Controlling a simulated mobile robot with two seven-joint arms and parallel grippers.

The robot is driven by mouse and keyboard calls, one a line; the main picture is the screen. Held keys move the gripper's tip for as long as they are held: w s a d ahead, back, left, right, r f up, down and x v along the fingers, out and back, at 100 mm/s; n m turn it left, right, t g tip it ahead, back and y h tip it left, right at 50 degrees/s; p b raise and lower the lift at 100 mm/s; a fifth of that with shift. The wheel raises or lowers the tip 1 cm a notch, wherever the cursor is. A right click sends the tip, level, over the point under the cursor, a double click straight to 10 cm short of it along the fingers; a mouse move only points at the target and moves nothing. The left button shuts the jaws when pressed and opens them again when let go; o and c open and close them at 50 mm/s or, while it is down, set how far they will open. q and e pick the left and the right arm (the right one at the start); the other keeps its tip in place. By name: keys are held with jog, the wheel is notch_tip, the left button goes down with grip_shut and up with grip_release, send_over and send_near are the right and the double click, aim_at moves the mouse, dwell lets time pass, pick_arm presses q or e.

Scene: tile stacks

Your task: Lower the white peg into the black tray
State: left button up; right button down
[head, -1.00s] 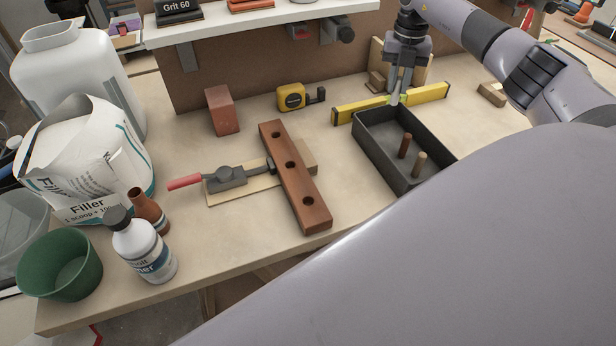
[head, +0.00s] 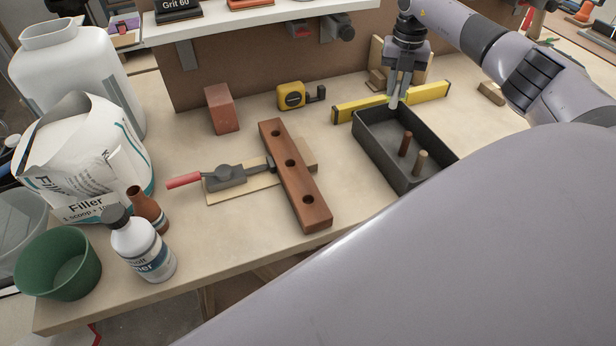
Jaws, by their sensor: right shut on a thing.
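The black tray (head: 372,158) sits on the bench at the right of centre. A dark brown peg (head: 405,144) and a light tan peg (head: 420,161) stand upright in it. My right gripper (head: 397,90) points down over the tray's far end, shut on the white peg (head: 394,102). Only a short, pale lower part of that peg shows below the fingers. I cannot tell whether its tip touches the tray floor. My left gripper is not in view.
A yellow level (head: 348,112) lies just behind the tray, close to my right gripper. A brown bar with holes (head: 297,178) and a red-handled clamp (head: 225,178) lie to the left. A yellow tape measure (head: 291,96) and a reddish block (head: 222,109) stand behind them.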

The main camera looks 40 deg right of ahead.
aim_at(392, 108)
jog(key=shift+f+b, duration=0.85)
jog(key=shift+f, duration=1.55)
jog(key=shift+f+b, duration=1.4)
jog(key=shift+f, duration=1.1)
jog(key=c, duration=1)
grip_release()
jog(key=shift+o, duration=0.2)
jog(key=shift+r, duration=3.65)
